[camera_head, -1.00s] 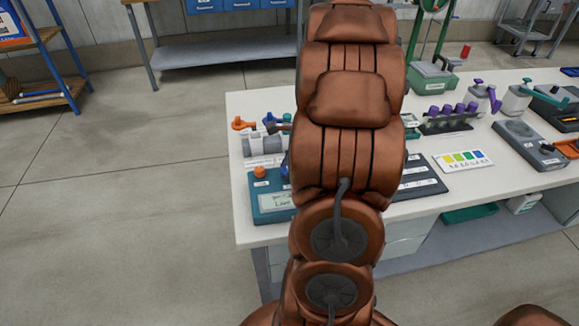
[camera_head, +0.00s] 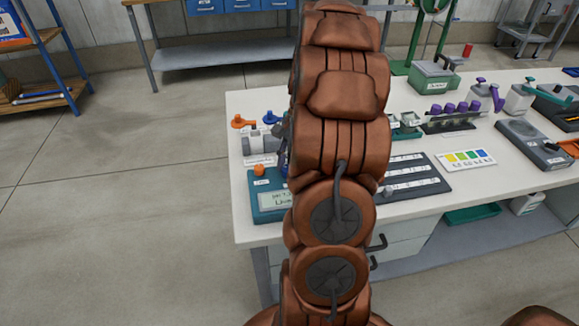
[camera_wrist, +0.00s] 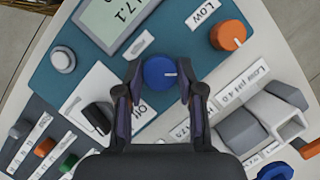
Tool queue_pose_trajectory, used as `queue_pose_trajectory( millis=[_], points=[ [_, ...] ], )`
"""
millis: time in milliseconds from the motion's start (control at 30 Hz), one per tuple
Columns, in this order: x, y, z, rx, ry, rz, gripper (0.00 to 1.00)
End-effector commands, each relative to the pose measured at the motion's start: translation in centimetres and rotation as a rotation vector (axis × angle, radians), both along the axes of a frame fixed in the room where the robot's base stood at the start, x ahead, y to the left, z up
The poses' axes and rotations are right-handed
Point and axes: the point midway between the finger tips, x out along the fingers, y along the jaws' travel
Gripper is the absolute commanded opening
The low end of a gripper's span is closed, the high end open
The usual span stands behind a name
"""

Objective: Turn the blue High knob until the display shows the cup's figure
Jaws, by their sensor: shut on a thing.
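The blue High knob (camera_wrist: 158,72) is in the upper middle of the wrist view, with a pale pointer line on its face. My gripper (camera_wrist: 159,76) has one finger on each side of it and is shut on it. The display (camera_wrist: 113,18) is on the same teal panel at the top left, cut off by the frame edge. It seems to read 7.1, perhaps with a digit before it. In the head view the display (camera_head: 278,200) shows left of my arm, too small to read. My arm hides the knob and gripper there. I cannot make out the cup's figure.
An orange knob (camera_wrist: 229,35) marked Low stands right of the blue one. A black switch (camera_wrist: 97,117) is close by my left finger. Grey holders (camera_wrist: 262,117) with pH labels lie at the right. The teal panel (camera_head: 262,216) sits at the bench's near left corner.

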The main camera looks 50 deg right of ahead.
Motion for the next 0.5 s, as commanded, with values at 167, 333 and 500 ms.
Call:
queue_pose_trajectory(
  millis=[167,333,500],
  points=[
    [0.13,0.02,-0.17,-0.002,-0.001,0.109,0.03],
    [0.05,0.08,-0.12,0.002,0.001,0.176,0.03],
    [0.05,0.13,-0.08,0.003,0.0,0.21,0.03]
  ],
)
